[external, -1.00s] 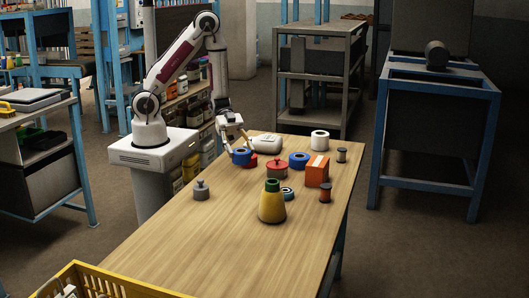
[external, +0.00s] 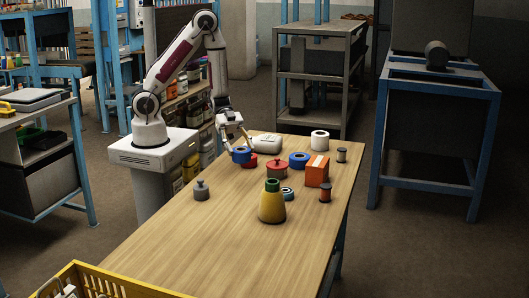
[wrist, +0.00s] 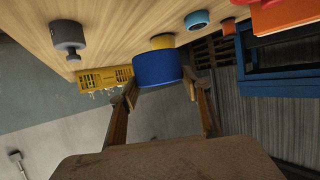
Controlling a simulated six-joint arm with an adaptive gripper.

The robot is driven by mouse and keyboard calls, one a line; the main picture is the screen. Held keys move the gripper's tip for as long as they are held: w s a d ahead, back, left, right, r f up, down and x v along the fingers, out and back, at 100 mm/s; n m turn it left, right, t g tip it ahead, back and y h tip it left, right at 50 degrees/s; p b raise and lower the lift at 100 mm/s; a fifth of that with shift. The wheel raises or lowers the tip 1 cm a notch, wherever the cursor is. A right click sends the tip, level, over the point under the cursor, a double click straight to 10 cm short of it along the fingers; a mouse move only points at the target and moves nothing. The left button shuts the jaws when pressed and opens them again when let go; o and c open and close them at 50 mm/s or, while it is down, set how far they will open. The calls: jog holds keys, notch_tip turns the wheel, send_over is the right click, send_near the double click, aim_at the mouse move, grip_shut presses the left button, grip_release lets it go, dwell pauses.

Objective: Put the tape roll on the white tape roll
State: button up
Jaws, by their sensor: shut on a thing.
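My gripper (external: 239,147) is shut on a blue tape roll (external: 241,155) near the table's far left edge. In the wrist view the blue roll (wrist: 158,70) sits between the two fingers and looks roughly upright. It seems to be held a little above the table; the exact gap is hard to tell. The white tape roll (external: 320,140) stands at the far right of the table, to the right of my gripper and apart from it. Its top looks clear. The wrist view does not show the white roll.
Between the two lie a white rounded case (external: 266,143), a red lidded pot (external: 277,169) and another blue roll (external: 299,160). An orange box (external: 316,173), dark spools (external: 342,155), a yellow bottle (external: 272,204) and a grey weight (external: 201,190) stand around. The near tabletop is clear.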

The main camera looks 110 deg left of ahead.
jog(key=shift+w+a, duration=0.1)
jog(key=w+a+r+n+t+y, duration=0.2)
jog(key=w+a+n+y, duration=0.15)
jog(key=w+a, duration=0.55)
jog(key=w+a+r+n+t+y, duration=0.1)
jog(key=w+a+n+t+y, duration=0.2)
jog(key=w+a, duration=0.55)
jog(key=w+a+r+n+g+y, duration=0.1)
jog(key=a+n+y, duration=0.4)
jog(key=a, duration=0.8)
jog(key=w+a+r+n+g+y, duration=0.1)
jog(key=a+r+n+y, duration=0.3)
jog(key=a, duration=0.9)
jog(key=n+g+y, duration=0.1)
jog(key=n+y, duration=0.1)
jog(key=y, duration=0.1)
jog(key=shift+f, duration=0.1)
jog(key=shift+f, duration=3.1)
